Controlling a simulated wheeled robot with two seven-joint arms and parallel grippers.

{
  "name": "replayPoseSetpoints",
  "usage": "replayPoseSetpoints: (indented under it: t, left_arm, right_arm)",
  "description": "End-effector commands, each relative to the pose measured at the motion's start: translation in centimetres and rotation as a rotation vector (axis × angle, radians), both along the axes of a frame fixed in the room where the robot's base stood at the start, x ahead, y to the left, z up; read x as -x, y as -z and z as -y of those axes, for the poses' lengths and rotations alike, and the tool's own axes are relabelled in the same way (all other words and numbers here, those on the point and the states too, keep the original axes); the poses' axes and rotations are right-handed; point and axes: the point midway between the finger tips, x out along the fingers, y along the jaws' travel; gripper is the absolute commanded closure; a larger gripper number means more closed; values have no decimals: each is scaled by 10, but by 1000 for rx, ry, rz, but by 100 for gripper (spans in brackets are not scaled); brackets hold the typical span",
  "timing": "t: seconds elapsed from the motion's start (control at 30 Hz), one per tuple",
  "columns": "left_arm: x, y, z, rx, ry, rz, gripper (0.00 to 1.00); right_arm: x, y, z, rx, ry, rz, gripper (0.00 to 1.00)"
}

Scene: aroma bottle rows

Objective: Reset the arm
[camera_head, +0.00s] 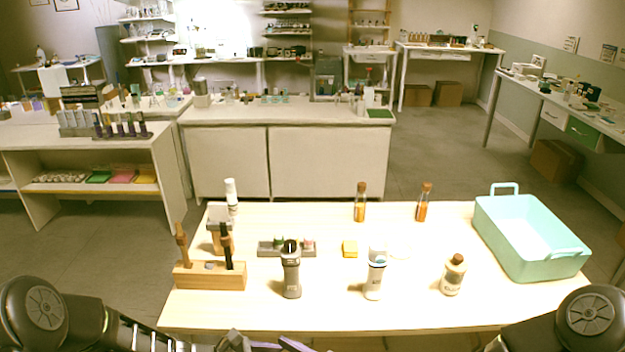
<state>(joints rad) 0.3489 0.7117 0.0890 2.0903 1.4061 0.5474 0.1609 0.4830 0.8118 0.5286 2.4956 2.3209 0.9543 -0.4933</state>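My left arm comes in at the lower left. Part of what looks like its gripper (265,345) shows at the bottom edge, in front of the table, mostly cut off. I cannot tell whether it is open, and nothing visible is in it. My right arm (588,312) shows only as a dark joint at the lower right; its gripper is out of view. On the light wood table (330,317) stand two amber cork-topped bottles (360,205) (422,206), a dark grey bottle (291,275), a white bottle (375,278) and a white brown-capped bottle (453,277), all upright.
A teal bin (548,268) sits on the table's right side. A wooden rack (210,278) with upright tools, a white tube (231,192) and a grey holder (268,249) with small jars are at the left. Cabinets stand behind.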

Motion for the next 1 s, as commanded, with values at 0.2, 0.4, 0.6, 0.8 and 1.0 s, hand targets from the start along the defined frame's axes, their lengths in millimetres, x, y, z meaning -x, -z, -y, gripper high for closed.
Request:
replayPoseSetpoints:
  t: [0.2,0.4,0.6,0.8,1.0]
  left_arm:
    - [60,56,-13,-259,244,9,33]
    - [121,107,-36,-546,593,109,33]
    - [159,134,-44,-747,941,318,33]
    - [189,142,-23,-808,1220,575,33]
    - [234,145,4,-734,1379,669,33]
  right_arm:
    - [93,53,-25,185,-413,-1,46]
    - [187,147,16,572,-854,95,46]
    - [200,231,95,1014,-1133,356,46]
    - [164,268,137,1318,-1259,751,46]
    - [169,280,145,1359,-1380,957,46]
